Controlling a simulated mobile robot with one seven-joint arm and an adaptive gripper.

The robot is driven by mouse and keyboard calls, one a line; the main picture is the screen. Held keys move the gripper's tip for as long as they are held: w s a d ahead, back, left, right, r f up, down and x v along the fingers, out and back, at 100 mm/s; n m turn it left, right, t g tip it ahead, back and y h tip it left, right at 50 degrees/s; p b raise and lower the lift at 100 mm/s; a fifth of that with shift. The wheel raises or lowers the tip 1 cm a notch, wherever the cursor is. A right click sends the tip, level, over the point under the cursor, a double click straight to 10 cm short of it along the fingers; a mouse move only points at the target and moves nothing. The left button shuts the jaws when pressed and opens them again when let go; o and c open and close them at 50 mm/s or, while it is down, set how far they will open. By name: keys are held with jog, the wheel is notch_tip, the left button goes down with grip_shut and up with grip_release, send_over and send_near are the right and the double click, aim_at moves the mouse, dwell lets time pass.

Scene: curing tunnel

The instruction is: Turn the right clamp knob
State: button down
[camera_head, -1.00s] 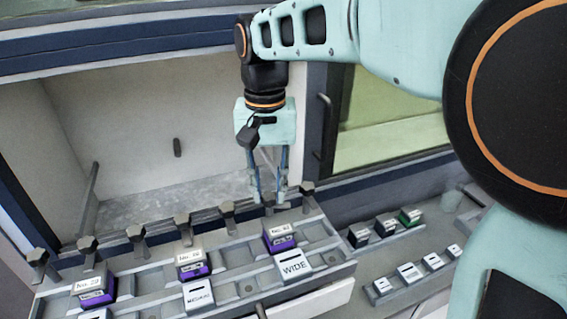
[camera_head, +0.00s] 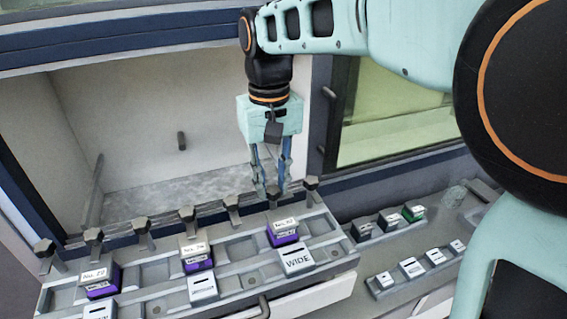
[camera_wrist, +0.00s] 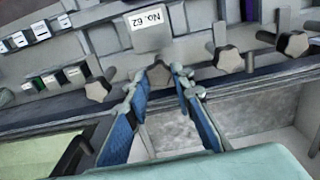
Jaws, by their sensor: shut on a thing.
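A row of dark grey star-shaped clamp knobs runs along the back edge of the long rack (camera_head: 335,240). My gripper (camera_head: 273,190) points down at the second knob from the right end, behind the block labelled No. 62 (camera_wrist: 149,28). In the wrist view, its two blue-backed fingers close on that knob (camera_wrist: 158,73), one on each side. The fingertips hide part of it. The rightmost knob (camera_head: 311,184) stands free to the right of my gripper; in the wrist view it is at the left (camera_wrist: 98,90). Another free knob (camera_head: 231,203) stands to the left.
Purple-based labelled blocks (camera_head: 196,256) sit in the rack, with slotted white blocks such as WIDE (camera_head: 296,262) in front. The open tunnel chamber (camera_head: 150,130) lies behind. Small blocks (camera_head: 412,212) stand on a shelf at the right.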

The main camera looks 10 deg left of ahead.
aim_at(272, 188)
jog(key=c, duration=1.7)
grip_release()
jog(key=shift+o, duration=0.2)
notch_tip(272, 188, up, 12)
